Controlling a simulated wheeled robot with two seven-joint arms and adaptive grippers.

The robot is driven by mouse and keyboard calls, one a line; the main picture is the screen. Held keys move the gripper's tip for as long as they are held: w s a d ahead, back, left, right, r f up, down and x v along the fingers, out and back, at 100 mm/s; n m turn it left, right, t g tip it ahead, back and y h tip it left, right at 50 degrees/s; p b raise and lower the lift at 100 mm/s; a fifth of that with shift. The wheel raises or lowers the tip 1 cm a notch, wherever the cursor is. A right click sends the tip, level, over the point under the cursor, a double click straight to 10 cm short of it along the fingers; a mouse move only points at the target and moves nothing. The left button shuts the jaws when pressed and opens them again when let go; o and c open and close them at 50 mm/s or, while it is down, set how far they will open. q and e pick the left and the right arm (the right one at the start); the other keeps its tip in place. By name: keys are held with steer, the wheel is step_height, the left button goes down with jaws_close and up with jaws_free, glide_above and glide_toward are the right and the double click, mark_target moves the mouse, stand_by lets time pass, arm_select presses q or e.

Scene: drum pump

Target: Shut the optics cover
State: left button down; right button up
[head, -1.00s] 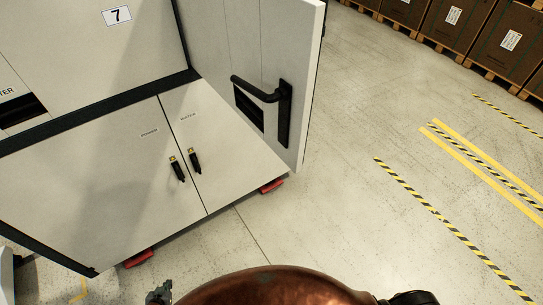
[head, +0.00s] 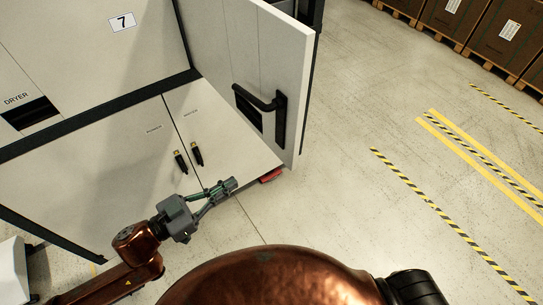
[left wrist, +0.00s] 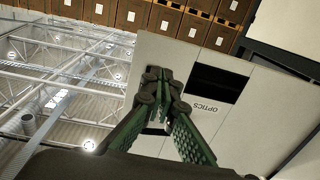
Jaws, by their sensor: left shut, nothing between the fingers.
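The optics cover (head: 268,70) is a pale hinged door standing open at the right side of the white cabinet. Its black lever handle (head: 282,125) and a dark slot are on the face towards me. In the left wrist view, a pale panel labelled OPTICS, upside down, has a dark slot (left wrist: 214,83); I take it to be the cover. My left gripper (head: 231,185) is shut and empty, in front of the lower cabinet doors, below and left of the handle. Its closed fingertips also show in the left wrist view (left wrist: 157,76). My right gripper is not in view.
The cabinet's lower doors (head: 90,180) are shut, with two small black latches (head: 188,158). A red foot (head: 271,176) sticks out below the cabinet. Brown crates (head: 490,35) stand on pallets at the back right. The floor right of the cover is clear, with striped tape (head: 430,210).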

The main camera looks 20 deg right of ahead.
arm_select(q)
steer(key=b, duration=0.4)
glide_toward(281, 155)
steer(key=p+x, duration=0.1)
steer(key=x, duration=0.4)
steer(key=shift+d+r+p, duration=0.15)
steer(key=shift+r+p, duration=0.05)
steer(key=shift+p, duration=0.1)
steer(key=shift+w+d+f, duration=0.1)
steer(key=shift+w+d, duration=0.2)
steer(key=shift+d, duration=0.35)
steer(key=shift+w+d, duration=0.1)
steer(key=shift+d, duration=0.05)
